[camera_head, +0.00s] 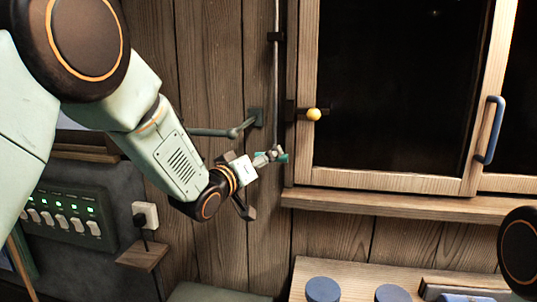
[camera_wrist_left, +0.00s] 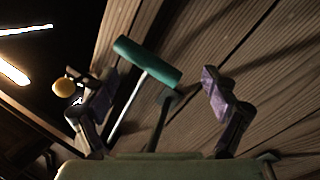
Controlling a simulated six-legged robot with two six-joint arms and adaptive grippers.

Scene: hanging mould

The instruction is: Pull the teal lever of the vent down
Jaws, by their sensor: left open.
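The vent's teal lever (camera_wrist_left: 147,60) shows in the left wrist view as a short teal bar on a thin pale rod. In the head view only a small teal part (camera_head: 284,157) shows, below the vertical rod beside the window frame. My left gripper (camera_head: 265,160) is close to it, and its wrist partly hides the area. In the left wrist view the left gripper (camera_wrist_left: 160,78) is open and empty, its fingers apart. The bar appears between and beyond the fingertips, and I cannot tell if anything touches. My right gripper is out of view.
A framed dark window (camera_head: 400,90) with a yellow knob (camera_head: 314,114) and blue handle (camera_head: 490,130) stands right of the lever. A wooden sill (camera_head: 390,205) juts out below. A switch panel (camera_head: 62,217) and a socket (camera_head: 145,215) are at lower left.

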